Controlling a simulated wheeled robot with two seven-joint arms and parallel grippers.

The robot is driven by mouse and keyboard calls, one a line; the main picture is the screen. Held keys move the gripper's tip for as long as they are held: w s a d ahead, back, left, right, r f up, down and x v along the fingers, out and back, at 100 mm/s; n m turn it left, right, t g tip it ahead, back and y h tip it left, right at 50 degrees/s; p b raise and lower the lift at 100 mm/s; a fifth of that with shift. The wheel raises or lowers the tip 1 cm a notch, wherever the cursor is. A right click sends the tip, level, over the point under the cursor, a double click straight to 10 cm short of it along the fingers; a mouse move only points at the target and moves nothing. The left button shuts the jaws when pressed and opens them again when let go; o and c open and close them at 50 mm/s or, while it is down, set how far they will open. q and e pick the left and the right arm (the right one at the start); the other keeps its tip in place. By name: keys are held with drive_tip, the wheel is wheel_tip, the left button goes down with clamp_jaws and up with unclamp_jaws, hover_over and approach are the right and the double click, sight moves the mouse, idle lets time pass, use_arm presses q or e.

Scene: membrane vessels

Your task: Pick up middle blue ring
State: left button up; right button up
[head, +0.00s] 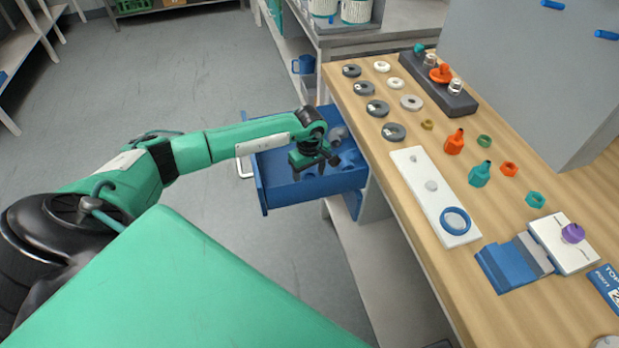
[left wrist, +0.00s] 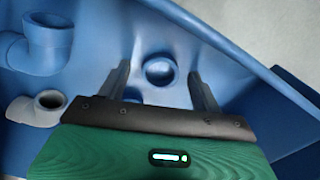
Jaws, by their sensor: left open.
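An open blue drawer (head: 264,192) sticks out from under the workbench. My left gripper (head: 316,170) is over it, pointing down, open and empty. In the left wrist view a round blue ring-like part (left wrist: 160,70) lies in the drawer between and below the open fingers (left wrist: 160,75). A blue elbow-shaped piece (left wrist: 48,42) and a grey elbow (left wrist: 45,105) lie to its left. Another blue part is mostly hidden behind the gripper body. A separate blue ring (head: 455,222) lies on a white plate (head: 433,200) on the bench. My right gripper is not in view.
The wooden bench (head: 470,250) holds grey and white discs (head: 377,108), orange and teal bottles (head: 480,174), hex nuts and a blue block (head: 508,270). The drawer's wall (left wrist: 235,45) rises close to the fingers. The floor to the left is clear.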

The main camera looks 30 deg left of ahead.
use_arm(q)
drive_tip(key=c, duration=1.1)
drive_tip(key=shift+o, duration=0.2)
drive_tip(key=shift+r, duration=0.1)
